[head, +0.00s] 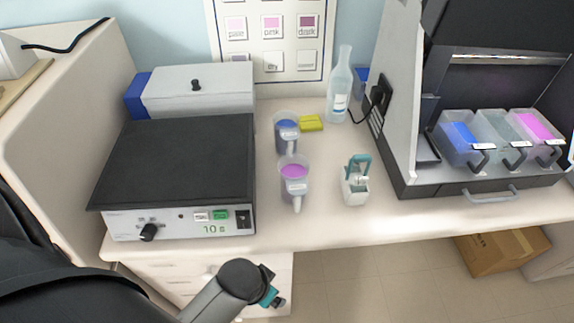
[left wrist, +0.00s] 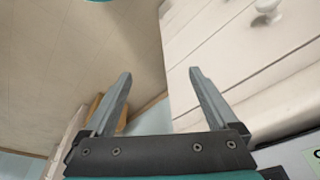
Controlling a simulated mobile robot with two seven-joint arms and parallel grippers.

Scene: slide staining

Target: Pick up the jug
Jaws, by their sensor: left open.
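Two clear jugs stand on the bench. One jug with purple liquid (head: 293,174) is near the front edge, with its handle pointing forward. The other jug with blue liquid (head: 287,126) stands just behind it. My left gripper (head: 272,297) is low in front of the bench, below and apart from both jugs. In the left wrist view its two fingers (left wrist: 160,76) are spread with nothing between them. No jug shows in that view. My right gripper is not in view.
A black-topped device (head: 175,165) fills the bench left of the jugs. A teal-handled slide holder (head: 356,180) stands to their right, a bottle (head: 340,88) behind. A hood with staining trays (head: 459,140) is at right. Drawers (left wrist: 240,55) are close to my left gripper.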

